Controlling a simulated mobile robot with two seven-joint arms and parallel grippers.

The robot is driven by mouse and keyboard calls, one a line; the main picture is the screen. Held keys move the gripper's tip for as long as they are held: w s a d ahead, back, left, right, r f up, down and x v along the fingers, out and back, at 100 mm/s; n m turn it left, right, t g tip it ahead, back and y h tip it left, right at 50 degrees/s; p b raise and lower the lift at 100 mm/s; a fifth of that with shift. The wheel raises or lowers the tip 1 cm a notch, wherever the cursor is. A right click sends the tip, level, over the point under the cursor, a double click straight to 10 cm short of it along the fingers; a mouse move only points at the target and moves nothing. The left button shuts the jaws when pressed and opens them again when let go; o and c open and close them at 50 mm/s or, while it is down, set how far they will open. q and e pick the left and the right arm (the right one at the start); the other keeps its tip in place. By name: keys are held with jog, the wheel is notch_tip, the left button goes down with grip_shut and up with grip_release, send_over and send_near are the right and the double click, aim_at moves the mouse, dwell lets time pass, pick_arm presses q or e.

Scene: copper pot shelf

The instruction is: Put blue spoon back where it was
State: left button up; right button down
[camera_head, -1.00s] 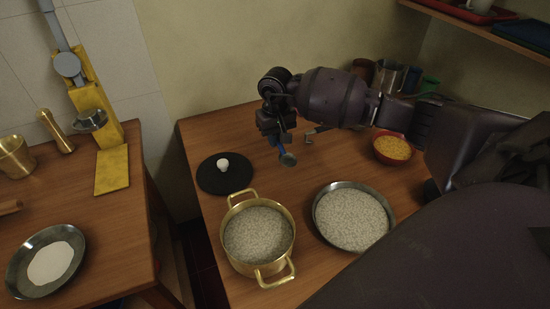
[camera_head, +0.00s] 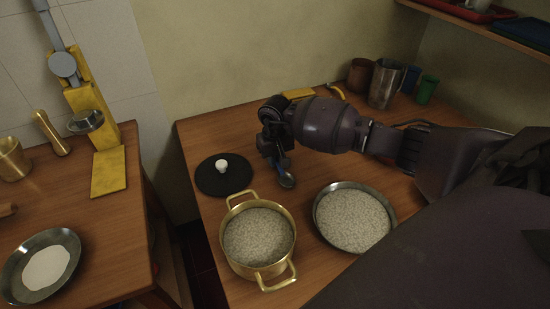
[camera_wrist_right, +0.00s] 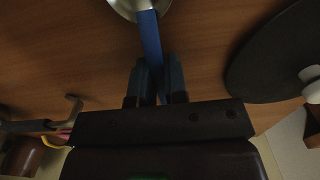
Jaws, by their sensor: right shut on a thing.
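The blue spoon has a blue handle (camera_wrist_right: 151,38) and a metal bowl (camera_head: 287,180). My right gripper (camera_head: 277,158) is shut on the handle, with the spoon's bowl hanging below the fingers in the head view. In the right wrist view the handle runs up from between the fingers (camera_wrist_right: 155,85), and the metal bowl is cut off by the top edge. The bowl is close to the wooden table (camera_head: 302,197); I cannot tell whether it touches. My left gripper is not in view.
A black lid (camera_head: 222,178) with a white knob lies left of the spoon. A brass pot (camera_head: 232,268) and a metal pan (camera_head: 318,225), both holding pale grainy contents, are in front. A metal cup (camera_head: 383,85) and a green cup (camera_head: 427,90) stand at the back right.

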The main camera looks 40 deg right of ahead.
jog(key=shift+f, duration=0.2)
jog(key=c, duration=1.1)
grip_release()
jog(key=shift+c, duration=0.2)
notch_tip(320, 180, up, 12)
jog(key=p, duration=0.1)
jog(key=shift+r, duration=0.2)
